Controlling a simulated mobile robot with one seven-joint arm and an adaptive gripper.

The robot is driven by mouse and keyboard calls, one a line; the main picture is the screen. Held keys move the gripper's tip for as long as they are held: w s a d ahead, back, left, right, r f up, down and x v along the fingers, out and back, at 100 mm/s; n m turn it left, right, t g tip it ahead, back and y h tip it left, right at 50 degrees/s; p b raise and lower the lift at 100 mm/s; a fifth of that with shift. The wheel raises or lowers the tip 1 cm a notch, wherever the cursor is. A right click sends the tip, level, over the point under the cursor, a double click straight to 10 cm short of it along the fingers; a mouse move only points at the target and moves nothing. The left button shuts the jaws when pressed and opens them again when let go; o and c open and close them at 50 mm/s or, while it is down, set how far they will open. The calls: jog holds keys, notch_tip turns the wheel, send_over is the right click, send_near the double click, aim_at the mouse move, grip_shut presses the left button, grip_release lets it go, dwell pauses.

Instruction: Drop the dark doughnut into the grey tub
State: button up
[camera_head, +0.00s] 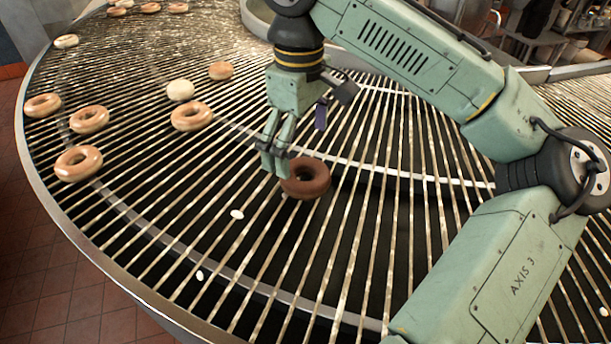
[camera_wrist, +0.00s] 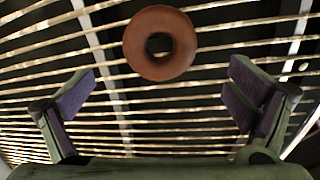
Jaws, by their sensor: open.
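The dark doughnut (camera_head: 307,187) is a plain brown ring lying flat on the wire rack, near the middle of the head view. In the wrist view the dark doughnut (camera_wrist: 160,43) shows at the top centre, beyond the fingertips and between their lines. My gripper (camera_head: 276,158) is just to the left of and above the doughnut, apart from it as far as I can tell. In the wrist view my gripper (camera_wrist: 160,88) has its two purple-padded fingers spread wide with nothing between them. No grey tub can be made out in either view.
The round rack (camera_head: 250,225) has thin bars with dark gaps and a raised metal rim. Glazed doughnuts (camera_head: 78,162) (camera_head: 191,116) and a pale round piece (camera_head: 180,90) lie at the left. Small white drops (camera_head: 237,214) dot the bars. The front of the rack is mostly clear.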

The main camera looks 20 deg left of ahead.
aim_at(302, 167)
jog(key=shift+d+f+p, duration=0.15)
jog(key=shift+f+p, duration=0.25)
jog(key=shift+f, duration=2.3)
jog(key=shift+c, duration=0.6)
jog(key=c, duration=1.2)
jog(key=shift+r, duration=0.15)
